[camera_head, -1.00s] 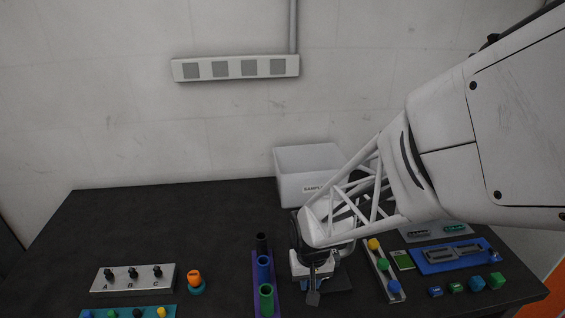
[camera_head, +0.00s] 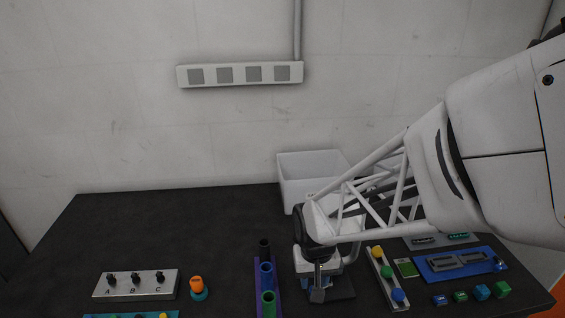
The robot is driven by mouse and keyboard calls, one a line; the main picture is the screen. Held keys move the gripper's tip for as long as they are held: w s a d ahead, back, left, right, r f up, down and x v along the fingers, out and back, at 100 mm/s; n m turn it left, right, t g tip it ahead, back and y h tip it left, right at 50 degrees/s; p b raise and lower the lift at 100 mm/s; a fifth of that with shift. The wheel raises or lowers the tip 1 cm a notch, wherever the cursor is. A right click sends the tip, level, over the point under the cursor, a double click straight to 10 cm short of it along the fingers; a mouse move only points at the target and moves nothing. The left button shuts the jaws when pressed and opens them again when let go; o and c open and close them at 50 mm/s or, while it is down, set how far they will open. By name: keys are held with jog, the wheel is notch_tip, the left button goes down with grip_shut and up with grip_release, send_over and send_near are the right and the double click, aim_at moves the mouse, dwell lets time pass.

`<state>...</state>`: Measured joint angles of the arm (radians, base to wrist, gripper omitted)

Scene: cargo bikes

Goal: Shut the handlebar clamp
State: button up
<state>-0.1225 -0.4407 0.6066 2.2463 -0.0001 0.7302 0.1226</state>
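My gripper (camera_head: 317,294) points down over the table's front middle, its dark fingers seen almost edge on. I cannot tell whether they are apart or together. A dark flat base (camera_head: 341,288) shows just behind and to the right of the fingers. It may belong to the handlebar clamp, but my gripper and wrist cover most of what stands there. No clamp lever or jaw is clear, so I cannot tell whether the clamp is open or shut, or whether my fingers touch it.
Close left of my gripper is a purple rack (camera_head: 259,279) with upright tubes. Close right is a strip (camera_head: 385,279) with coloured knobs. A white bin (camera_head: 299,180) stands behind. A blue tray (camera_head: 460,263) and small cubes lie further right. The table's back left is clear.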

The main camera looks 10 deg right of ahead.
jog(key=shift+r, duration=0.35)
jog(key=shift+r, duration=0.1)
jog(key=shift+r, duration=1.4)
jog(key=shift+r, duration=0.1)
jog(key=shift+s+d+r, duration=0.1)
jog(key=shift+r, duration=0.15)
jog(key=s+d+r+t, duration=0.1)
jog(key=s+d+r, duration=0.1)
jog(key=s+r, duration=0.3)
jog(key=s+d+r+t, duration=0.1)
jog(key=s+d+r, duration=0.2)
jog(key=s+r, duration=0.3)
notch_tip(320, 180, up, 4)
jog(key=shift+r+t, duration=0.1)
jog(key=shift+t, duration=0.2)
